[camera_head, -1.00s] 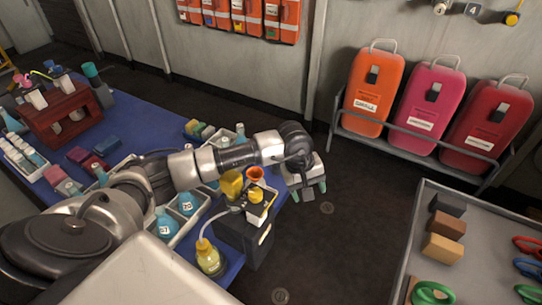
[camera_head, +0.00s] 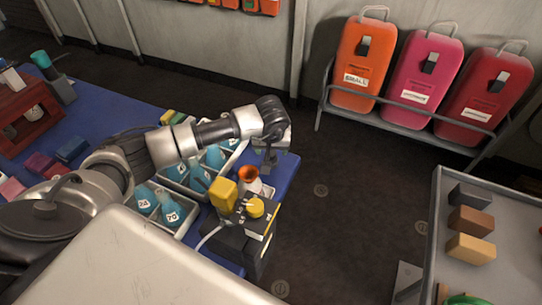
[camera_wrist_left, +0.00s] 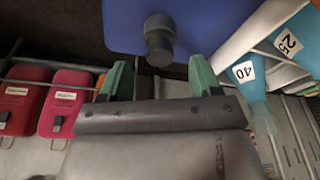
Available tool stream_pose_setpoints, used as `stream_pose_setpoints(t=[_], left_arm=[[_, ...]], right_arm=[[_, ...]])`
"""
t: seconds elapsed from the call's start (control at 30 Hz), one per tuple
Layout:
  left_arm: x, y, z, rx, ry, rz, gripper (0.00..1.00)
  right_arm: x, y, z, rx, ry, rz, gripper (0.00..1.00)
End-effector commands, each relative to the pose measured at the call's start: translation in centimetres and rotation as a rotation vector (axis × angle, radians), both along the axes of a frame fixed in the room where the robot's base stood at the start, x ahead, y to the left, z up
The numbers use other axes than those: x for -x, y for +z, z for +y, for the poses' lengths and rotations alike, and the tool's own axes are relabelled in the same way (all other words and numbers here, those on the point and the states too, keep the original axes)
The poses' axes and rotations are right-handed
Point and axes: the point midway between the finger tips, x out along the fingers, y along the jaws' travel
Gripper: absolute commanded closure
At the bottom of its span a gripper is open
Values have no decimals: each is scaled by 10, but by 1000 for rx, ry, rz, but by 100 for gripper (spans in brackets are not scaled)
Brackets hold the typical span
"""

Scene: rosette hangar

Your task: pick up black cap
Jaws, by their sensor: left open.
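The black cap (camera_wrist_left: 160,40) shows in the left wrist view as a dark, stepped round piece over the blue table top. My left gripper (camera_wrist_left: 159,78) is open, with its green fingers apart and empty. The cap is just beyond the fingertips, roughly centred between them and apart from them. My right gripper is not in view.
Blue flasks (camera_head: 171,207) in white trays stand left of the gripper; numbered ones (camera_wrist_left: 245,75) show close in the wrist view. A grey tray table (camera_head: 488,200) is at right, across open floor.

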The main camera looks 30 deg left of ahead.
Motion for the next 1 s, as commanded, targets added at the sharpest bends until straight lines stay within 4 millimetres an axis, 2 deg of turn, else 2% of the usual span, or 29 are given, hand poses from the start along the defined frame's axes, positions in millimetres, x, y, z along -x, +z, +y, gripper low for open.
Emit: stream_pose_setpoints(t=[0.13, 0.23, 0.53, 0.87, 1.0], left_arm=[[-5, -23, 3, 2, 2, 5, 36], [-8, -33, 5, 2, 1, 3, 36], [-9, -38, 6, 0, 0, 1, 38], [-9, -37, 6, 0, 0, 1, 88], [-9, -37, 6, 0, 0, 1, 88]], right_arm=[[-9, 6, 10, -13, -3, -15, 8], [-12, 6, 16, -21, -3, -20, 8], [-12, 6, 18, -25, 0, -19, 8], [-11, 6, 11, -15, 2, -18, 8], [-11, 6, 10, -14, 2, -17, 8]])
